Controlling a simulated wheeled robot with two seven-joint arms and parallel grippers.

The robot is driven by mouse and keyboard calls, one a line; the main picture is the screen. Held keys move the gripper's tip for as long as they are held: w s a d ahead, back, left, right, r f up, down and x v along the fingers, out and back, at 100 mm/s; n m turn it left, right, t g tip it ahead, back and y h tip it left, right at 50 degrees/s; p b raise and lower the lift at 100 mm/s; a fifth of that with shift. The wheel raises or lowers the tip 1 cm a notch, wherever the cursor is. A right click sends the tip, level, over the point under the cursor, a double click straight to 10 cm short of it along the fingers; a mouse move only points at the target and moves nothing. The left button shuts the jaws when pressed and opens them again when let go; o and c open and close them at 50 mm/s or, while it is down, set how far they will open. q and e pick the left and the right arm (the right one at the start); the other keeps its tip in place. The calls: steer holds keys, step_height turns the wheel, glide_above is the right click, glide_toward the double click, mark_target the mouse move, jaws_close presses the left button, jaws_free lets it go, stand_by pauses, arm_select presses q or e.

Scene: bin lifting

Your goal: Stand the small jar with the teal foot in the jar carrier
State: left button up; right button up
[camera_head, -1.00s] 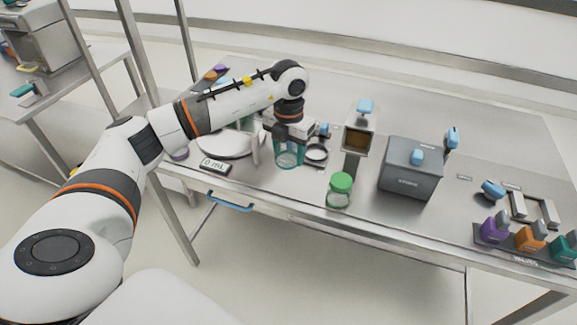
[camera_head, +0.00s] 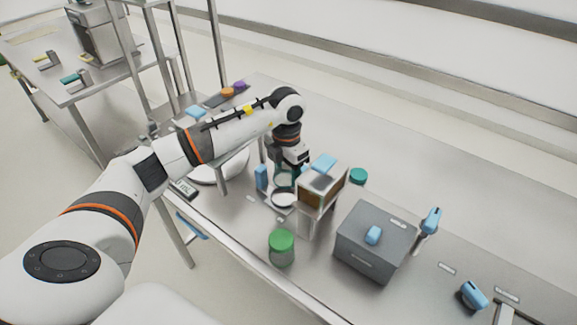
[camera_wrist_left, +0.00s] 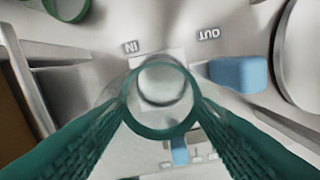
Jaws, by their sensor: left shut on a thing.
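My left gripper (camera_head: 286,172), with teal fingers, is shut on a small clear jar with a teal ring (camera_wrist_left: 160,128); in the head view its glass (camera_head: 283,181) is partly hidden by the gripper. The jar hangs just behind and above a pale ringed fixture (camera_head: 284,200), which I take for the jar carrier. A blue block (camera_head: 261,177) stands beside the fixture; it also shows in the left wrist view (camera_wrist_left: 238,74) near the OUT mark. I cannot tell whether the jar touches the fixture. My right gripper is not in view.
A dispenser with a brown window (camera_head: 317,190) stands close to the right of the gripper. A teal-lidded thing (camera_head: 358,176) stands behind.

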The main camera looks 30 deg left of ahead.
arm_select(q)
steer(key=shift+s+a+f, duration=0.15)
steer(key=shift+f, duration=0.15)
steer(key=shift+a+f+b, duration=0.1)
steer(key=shift+f+b, duration=0.2)
steer(key=shift+b, duration=0.1)
steer(key=shift+f, duration=0.3)
steer(key=shift+f+b, duration=0.7)
steer(key=shift+f, duration=0.1)
steer(key=shift+f+b, duration=0.45)
steer(key=shift+f, duration=0.25)
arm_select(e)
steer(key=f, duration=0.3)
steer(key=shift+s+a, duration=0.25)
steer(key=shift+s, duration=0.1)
arm_select(q)
steer(key=shift+f, duration=0.1)
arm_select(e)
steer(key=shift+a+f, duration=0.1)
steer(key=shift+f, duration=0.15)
arm_select(q)
steer(key=shift+f+b, duration=0.65)
steer(key=shift+b, duration=0.15)
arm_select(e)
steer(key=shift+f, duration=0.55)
